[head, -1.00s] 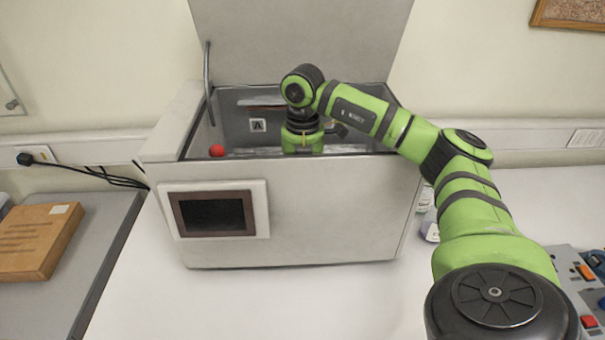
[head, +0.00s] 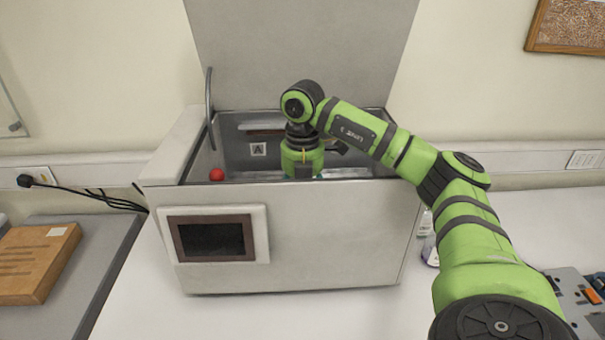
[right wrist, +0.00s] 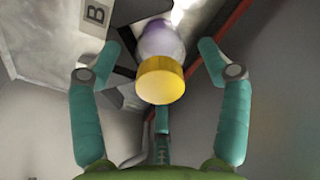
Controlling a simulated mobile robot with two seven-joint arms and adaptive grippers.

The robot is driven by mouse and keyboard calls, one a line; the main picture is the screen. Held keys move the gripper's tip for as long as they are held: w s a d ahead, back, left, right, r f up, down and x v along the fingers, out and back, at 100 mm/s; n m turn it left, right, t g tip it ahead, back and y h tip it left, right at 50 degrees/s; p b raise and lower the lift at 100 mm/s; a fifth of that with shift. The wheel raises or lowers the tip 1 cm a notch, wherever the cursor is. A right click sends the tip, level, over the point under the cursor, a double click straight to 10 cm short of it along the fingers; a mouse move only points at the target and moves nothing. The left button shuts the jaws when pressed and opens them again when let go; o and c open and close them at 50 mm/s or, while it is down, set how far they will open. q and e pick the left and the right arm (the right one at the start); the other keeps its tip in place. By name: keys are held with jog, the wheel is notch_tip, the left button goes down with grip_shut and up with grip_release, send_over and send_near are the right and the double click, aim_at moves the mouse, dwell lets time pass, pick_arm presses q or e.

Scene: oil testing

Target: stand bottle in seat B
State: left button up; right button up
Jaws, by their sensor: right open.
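My right arm reaches over the front wall of a grey box with a raised lid (head: 330,235). In the head view its fingers are hidden inside the box. In the right wrist view my right gripper (right wrist: 160,48) is open, its teal fingers spread on both sides of a bottle. The bottle has a yellow cap (right wrist: 160,82) and a pale purple and white body (right wrist: 161,40). Its cap points toward the wrist, and the fingers look clear of it. A label B (right wrist: 95,14) is beside it, near a dark seat edge (right wrist: 126,60). The bottle's base is out of view.
A label A (head: 258,149) is on the box's inner back wall. A red ball (head: 217,175) shows at the front left rim. A thin red strip (right wrist: 232,32) runs inside the box. A brown carton (head: 38,262) lies at the left. The table before the box is clear.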

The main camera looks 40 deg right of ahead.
notch_tip(320, 180, up, 4)
jog(key=shift+b, duration=0.45)
notch_tip(320, 180, up, 6)
jog(key=p, duration=0.2)
jog(key=shift+r+p, duration=0.1)
jog(key=shift+p, duration=0.25)
